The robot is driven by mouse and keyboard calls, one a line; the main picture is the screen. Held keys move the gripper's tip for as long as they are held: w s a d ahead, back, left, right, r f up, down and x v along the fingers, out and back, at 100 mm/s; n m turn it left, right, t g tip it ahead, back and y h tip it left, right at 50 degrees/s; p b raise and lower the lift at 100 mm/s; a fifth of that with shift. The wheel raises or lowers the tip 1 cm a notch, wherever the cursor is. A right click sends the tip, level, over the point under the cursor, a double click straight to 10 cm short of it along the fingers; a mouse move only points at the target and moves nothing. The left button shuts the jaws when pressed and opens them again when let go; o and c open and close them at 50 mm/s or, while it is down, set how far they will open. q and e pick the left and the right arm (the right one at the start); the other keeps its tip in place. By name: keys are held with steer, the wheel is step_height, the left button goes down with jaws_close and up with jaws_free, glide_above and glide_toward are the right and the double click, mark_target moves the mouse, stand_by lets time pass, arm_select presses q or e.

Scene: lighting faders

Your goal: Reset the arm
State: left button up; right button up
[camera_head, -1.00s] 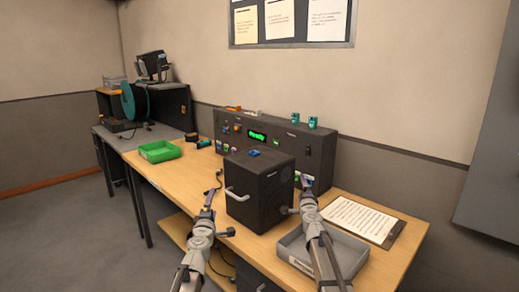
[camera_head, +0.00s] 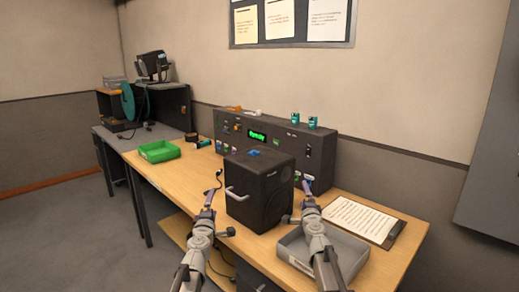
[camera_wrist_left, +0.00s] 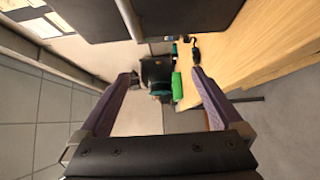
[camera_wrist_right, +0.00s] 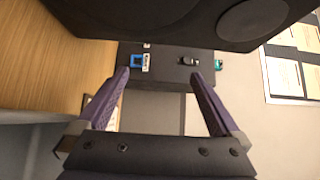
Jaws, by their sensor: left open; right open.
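My left gripper (camera_head: 209,198) is in front of the desk, left of a black box with a handle (camera_head: 258,205). In the left wrist view its two purple fingers (camera_wrist_left: 165,75) stand wide apart with nothing between them. My right gripper (camera_head: 306,185) is over the desk, just right of the black box. In the right wrist view its fingers (camera_wrist_right: 165,80) are apart and empty. The black control panel (camera_head: 262,135) with a green lit display stands behind the box. In the right wrist view, a blue-and-white control (camera_wrist_right: 140,62) on the panel shows beyond the fingers.
A grey tray (camera_head: 352,258) lies under my right arm. A clipboard with paper (camera_head: 360,220) lies to its right. A green tray (camera_head: 159,151) sits at the desk's left. The wooden desk top (camera_head: 175,182) is clear in front of it.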

arm_select(q)
steer(key=w+d, duration=0.1)
steer(key=w, duration=1.1)
steer(key=shift+d, duration=0.25)
arm_select(e)
steer(key=w+a, duration=0.1)
steer(key=w, duration=0.5)
steer(key=shift+a, duration=0.3)
